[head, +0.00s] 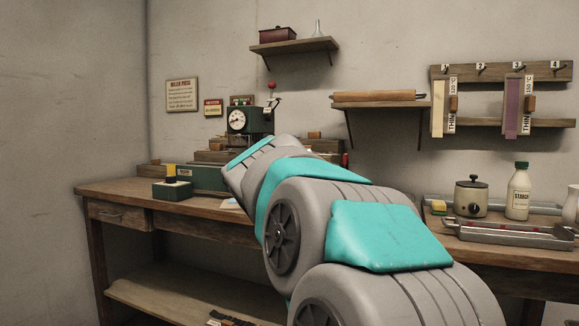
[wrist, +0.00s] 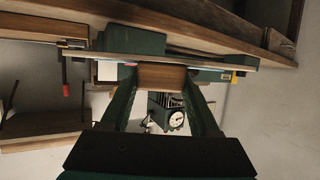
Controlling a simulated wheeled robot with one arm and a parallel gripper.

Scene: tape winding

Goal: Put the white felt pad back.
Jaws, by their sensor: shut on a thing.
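My gripper (wrist: 163,77) shows in the wrist view, its two dark fingers shut on a brown wooden block (wrist: 163,78). In the head view my arm hides the gripper and the block. A small pale flat piece (head: 230,203) lies on the workbench just left of my arm. It may be the white felt pad, but it is too small to be sure. A pale patch (wrist: 108,70) also shows left of the fingers in the wrist view.
A green press with a round dial (head: 237,120) stands at the back of the wooden workbench (head: 110,190). A pot (head: 471,197), a white bottle (head: 518,192) and a metal tray (head: 500,233) stand at right.

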